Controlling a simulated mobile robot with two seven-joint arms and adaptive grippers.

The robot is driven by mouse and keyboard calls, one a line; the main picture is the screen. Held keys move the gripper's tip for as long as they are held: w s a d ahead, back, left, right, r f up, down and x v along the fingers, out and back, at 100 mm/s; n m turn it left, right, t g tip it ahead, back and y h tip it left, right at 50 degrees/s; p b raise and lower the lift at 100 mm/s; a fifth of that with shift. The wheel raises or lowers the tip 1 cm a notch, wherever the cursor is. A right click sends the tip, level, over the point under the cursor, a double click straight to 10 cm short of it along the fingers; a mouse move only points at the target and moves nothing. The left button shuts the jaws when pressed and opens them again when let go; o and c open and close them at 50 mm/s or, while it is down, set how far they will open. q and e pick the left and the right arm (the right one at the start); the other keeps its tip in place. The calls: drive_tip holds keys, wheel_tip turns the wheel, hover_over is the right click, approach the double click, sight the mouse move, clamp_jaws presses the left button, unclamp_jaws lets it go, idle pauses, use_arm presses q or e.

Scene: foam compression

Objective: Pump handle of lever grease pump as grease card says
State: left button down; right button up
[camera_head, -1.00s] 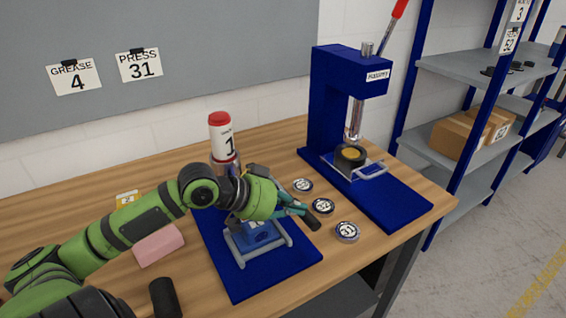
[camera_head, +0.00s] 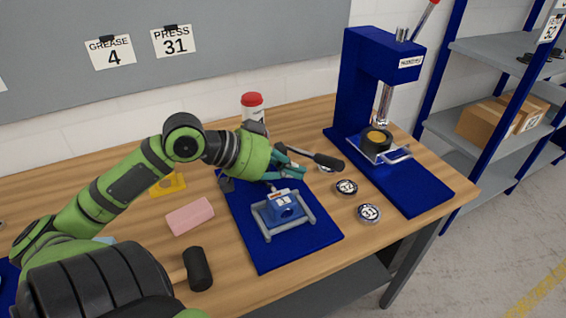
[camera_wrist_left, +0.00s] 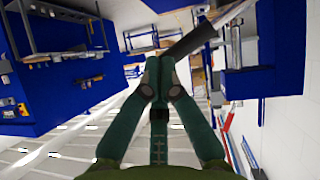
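The grease pump's red-capped white canister (camera_head: 253,106) stands behind my left arm, which hides most of the pump body and any number on it. The pump's black handle grip (camera_head: 328,162) sticks out to the right, above the blue base plate (camera_head: 275,252). My left gripper (camera_head: 300,172) is shut on the handle. In the left wrist view, the teal fingers (camera_wrist_left: 160,72) meet around the dark handle (camera_wrist_left: 192,40). The grease card (camera_head: 110,52) on the wall reads 4. My right gripper is not in view.
A small blue block in a grey frame (camera_head: 268,226) sits on the plate. A pink block (camera_head: 190,216), a black cylinder (camera_head: 198,268) and a yellow piece (camera_head: 170,184) lie left. Numbered discs (camera_head: 369,212) lie right, by a blue press (camera_head: 362,90). The press card (camera_head: 174,41) reads 31.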

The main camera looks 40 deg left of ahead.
use_arm(q)
drive_tip(key=shift+v, duration=1.25)
drive_tip(key=shift+d, duration=0.1)
